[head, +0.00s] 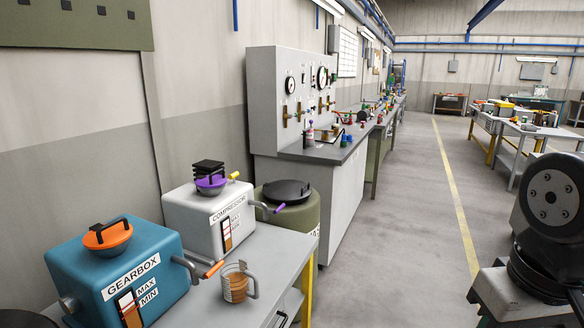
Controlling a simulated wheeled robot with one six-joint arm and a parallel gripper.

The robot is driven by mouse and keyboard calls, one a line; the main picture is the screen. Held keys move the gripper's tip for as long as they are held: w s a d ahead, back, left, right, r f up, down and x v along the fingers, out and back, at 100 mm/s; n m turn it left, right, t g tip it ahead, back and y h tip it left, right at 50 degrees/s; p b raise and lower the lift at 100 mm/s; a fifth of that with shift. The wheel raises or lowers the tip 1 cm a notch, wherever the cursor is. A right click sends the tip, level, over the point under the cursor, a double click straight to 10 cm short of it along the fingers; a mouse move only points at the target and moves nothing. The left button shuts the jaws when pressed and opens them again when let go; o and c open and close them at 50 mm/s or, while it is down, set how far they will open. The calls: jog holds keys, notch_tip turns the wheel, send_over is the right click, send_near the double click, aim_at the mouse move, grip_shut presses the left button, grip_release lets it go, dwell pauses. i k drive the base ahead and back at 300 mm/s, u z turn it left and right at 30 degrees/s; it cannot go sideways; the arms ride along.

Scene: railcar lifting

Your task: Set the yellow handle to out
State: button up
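A small yellow handle-like piece (234,175) shows just behind the white compressor box (205,215), beside its purple bowl-shaped cap (211,184). Most of what it is attached to is hidden by the box, and I cannot read its setting. Dark joints of my own arm fill the lower right corner of the head view. My gripper is not in view.
A blue gearbox (85,262) with an orange cap and a brown jug (237,284) stand on the near bench (262,265). An orange-tipped lever and a purple-tipped lever stick out rightward. A green drum (300,220) stands behind. The floor aisle (400,240) is clear.

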aim_at(232, 177)
jog(key=z, duration=0.8)
jog(key=i, duration=2.5)
jog(key=u, duration=1.2)
jog(key=i, duration=0.9)
jog(key=u, duration=0.85)
